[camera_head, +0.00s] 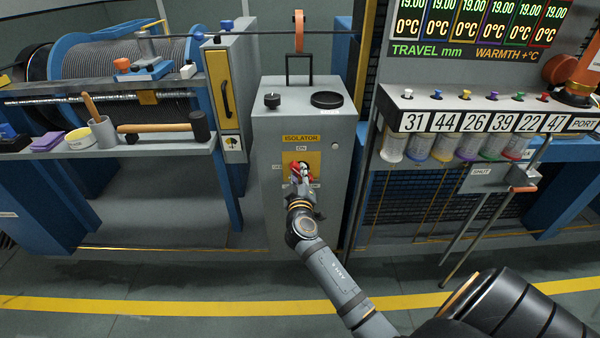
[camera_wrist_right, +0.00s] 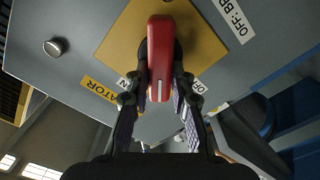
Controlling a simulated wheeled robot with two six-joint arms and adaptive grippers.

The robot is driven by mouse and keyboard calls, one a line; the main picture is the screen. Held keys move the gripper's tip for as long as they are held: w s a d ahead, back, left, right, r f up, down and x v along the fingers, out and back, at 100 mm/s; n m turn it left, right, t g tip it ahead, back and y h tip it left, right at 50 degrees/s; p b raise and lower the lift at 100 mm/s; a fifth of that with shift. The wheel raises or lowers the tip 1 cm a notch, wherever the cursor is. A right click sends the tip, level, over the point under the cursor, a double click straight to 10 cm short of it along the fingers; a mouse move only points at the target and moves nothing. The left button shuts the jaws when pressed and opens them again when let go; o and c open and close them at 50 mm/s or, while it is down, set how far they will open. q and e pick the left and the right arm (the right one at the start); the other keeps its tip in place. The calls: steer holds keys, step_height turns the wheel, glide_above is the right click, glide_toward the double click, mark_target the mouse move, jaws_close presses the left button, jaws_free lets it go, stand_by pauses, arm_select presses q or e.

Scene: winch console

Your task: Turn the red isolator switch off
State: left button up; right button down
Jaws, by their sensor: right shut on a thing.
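The red isolator switch (camera_head: 294,168) sits on a yellow plate (camera_head: 313,160) on the front of a grey cabinet, below a yellow ISOLATOR label and an ON label. In the right wrist view its long red handle (camera_wrist_right: 160,50) stands out over the plate. A white mark at the handle's near end lies between two small white labels. My right gripper (camera_head: 299,176) is at the switch, its fingers shut on both sides of the handle. The gripper hides part of the switch in the head view. My left gripper is not in view.
The grey cabinet (camera_head: 268,200) has a black knob (camera_head: 272,100) and a round black dish (camera_head: 327,99) on top. A shelf with a mallet (camera_head: 198,126) stands left. A numbered panel (camera_head: 480,122) and a hanging crank handle (camera_head: 522,188) are right. Open floor lies in front.

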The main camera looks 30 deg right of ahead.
steer(key=n, duration=0.2)
steer(key=shift+w+a+f+n+p, duration=0.1)
steer(key=shift+a+n+p, duration=0.05)
steer(key=shift+n+p, duration=0.2)
steer(key=n, duration=0.2)
steer(key=shift+f+n+p, duration=0.1)
steer(key=shift+n+p, duration=0.2)
steer(key=shift+n, duration=0.05)
steer(key=shift+f+n, duration=0.1)
steer(key=shift+n, duration=0.6)
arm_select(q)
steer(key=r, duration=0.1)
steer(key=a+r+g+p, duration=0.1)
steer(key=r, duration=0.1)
arm_select(e)
steer(key=n, duration=0.2)
steer(key=shift+a+f+n, duration=0.1)
steer(key=shift+f+n, duration=0.1)
steer(key=shift+n, duration=0.2)
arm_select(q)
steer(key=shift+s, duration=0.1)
